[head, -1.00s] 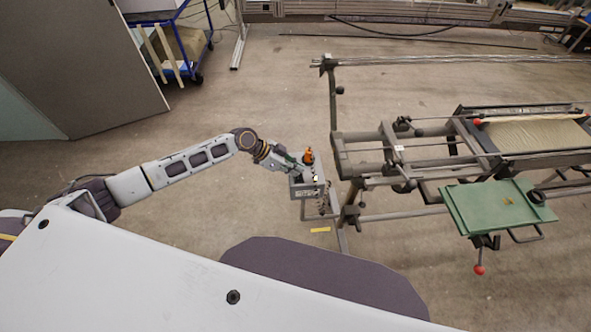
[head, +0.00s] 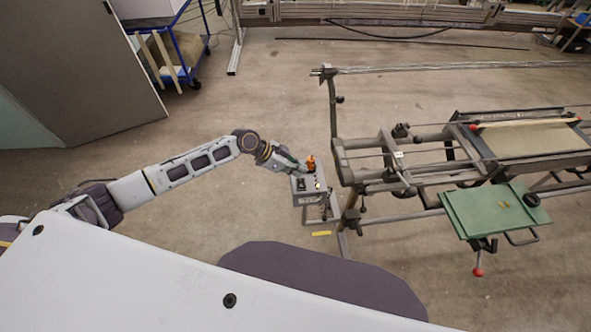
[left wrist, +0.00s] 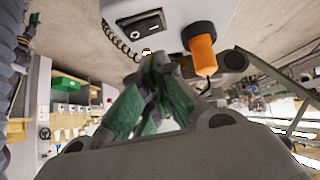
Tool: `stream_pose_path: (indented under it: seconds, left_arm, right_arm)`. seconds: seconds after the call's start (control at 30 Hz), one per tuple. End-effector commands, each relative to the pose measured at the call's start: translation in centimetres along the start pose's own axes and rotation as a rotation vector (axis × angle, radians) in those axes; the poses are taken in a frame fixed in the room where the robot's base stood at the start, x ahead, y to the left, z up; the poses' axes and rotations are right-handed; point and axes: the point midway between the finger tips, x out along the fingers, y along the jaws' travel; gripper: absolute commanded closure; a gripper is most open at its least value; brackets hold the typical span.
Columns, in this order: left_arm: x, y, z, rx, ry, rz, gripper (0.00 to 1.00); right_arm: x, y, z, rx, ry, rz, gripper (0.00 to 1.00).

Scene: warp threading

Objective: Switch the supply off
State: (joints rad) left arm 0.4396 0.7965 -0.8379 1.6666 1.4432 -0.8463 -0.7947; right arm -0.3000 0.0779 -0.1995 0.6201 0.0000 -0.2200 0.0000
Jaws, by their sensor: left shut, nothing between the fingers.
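A small grey control box (head: 309,198) stands on a post left of the loom frame in the head view. An orange knob or lamp (head: 311,162) stands up from its far edge, and a black switch (head: 301,184) sits on its top. My left gripper (head: 300,168) is shut and empty at the back of the box, beside the orange part. In the left wrist view, the black rocker switch (left wrist: 141,24) and the orange part (left wrist: 203,54) lie just beyond the green fingers (left wrist: 158,68). Whether the fingers touch the box is unclear. My right gripper is not in view.
The loom frame (head: 385,145) with a green tray (head: 492,213) stands right of the box. A coiled cord (left wrist: 118,40) hangs near the switch in the left wrist view. A blue cart (head: 183,55) stands at the back left.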

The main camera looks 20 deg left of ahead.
Motion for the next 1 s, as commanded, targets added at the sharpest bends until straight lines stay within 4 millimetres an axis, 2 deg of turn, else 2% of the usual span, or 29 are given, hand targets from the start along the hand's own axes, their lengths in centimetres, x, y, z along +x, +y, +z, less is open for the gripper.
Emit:
stream_pose_path:
  seconds: [0.03,0.7,1.0]
  left_arm:
    - [-0.3,0.1,-0.6,0.0,0.001,0.0,1.0]
    - [-7.8,-0.3,-0.1,0.0,-0.001,-0.001,1.0]
    - [-9.9,-0.4,-0.2,0.0,0.0,0.0,1.0]
  right_arm:
    - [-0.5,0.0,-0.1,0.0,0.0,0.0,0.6]
    - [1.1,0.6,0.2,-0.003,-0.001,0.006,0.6]
    - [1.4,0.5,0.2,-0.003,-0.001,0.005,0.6]
